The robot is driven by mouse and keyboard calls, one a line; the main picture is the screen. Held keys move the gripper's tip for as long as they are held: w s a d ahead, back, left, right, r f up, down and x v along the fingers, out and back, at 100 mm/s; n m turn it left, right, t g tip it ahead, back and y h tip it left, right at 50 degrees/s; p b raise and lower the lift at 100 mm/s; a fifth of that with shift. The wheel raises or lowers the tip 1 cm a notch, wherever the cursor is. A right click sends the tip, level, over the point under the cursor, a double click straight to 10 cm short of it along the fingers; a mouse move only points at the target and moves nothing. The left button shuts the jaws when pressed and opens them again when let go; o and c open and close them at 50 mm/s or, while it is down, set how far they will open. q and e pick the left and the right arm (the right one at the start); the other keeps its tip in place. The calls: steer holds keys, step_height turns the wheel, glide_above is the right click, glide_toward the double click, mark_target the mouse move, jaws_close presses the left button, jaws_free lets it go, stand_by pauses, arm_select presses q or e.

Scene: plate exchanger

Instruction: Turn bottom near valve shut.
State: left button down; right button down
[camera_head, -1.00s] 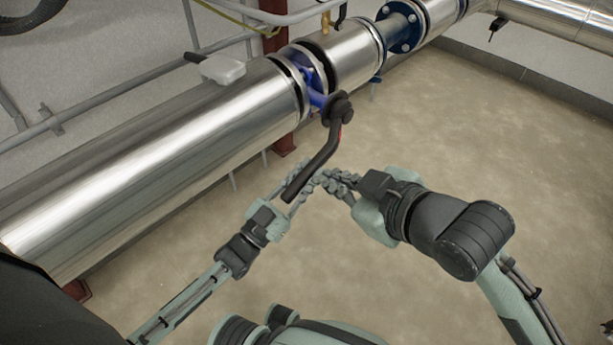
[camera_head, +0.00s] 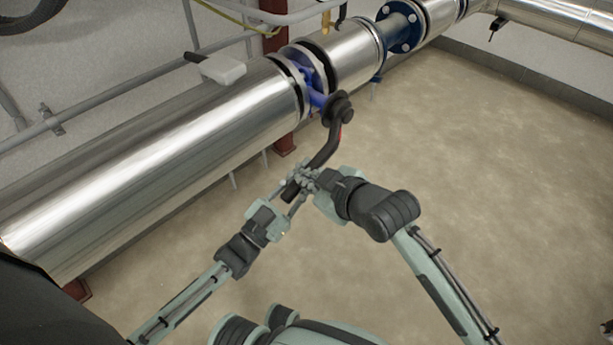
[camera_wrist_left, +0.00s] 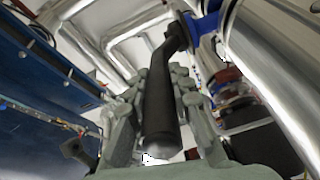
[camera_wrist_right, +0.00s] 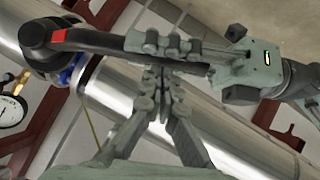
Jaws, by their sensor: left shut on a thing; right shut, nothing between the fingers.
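The valve has a black lever handle (camera_head: 327,148) with a red mark. It hangs from a black hub on a blue stem (camera_head: 318,99) between two silver pipe sections, its free end slanting down and left. My left gripper (camera_head: 293,188) is shut around the handle near its free end; the left wrist view shows the handle (camera_wrist_left: 161,105) between the fingers. My right gripper (camera_head: 308,178) is shut and empty, its fingertips close beside the handle and the left fingers. In the right wrist view its closed fingertips (camera_wrist_right: 160,75) are just below the handle (camera_wrist_right: 95,40); I cannot tell whether they touch.
The large silver pipe (camera_head: 150,150) runs diagonally along the wall behind the valve. A pressure gauge (camera_wrist_right: 12,110) shows in the right wrist view. The floor (camera_head: 490,170) to the right is clear.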

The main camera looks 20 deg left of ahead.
arm_select(q)
steer(key=shift+s+d+f, duration=0.1)
steer(key=shift+s+f, duration=0.1)
steer(key=shift+f, duration=0.1)
steer(key=shift+r, duration=0.1)
steer(key=c, duration=1.3)
jaws_free()
steer(key=shift+r, duration=0.1)
steer(key=shift+c, duration=0.2)
arm_select(e)
steer(key=shift+w+d+f, duration=0.1)
steer(key=shift+w+f, duration=0.05)
steer(key=shift+f, duration=0.5)
steer(key=shift+w+d+f, duration=0.1)
steer(key=shift+w+f, duration=0.05)
steer(key=shift+f, duration=0.45)
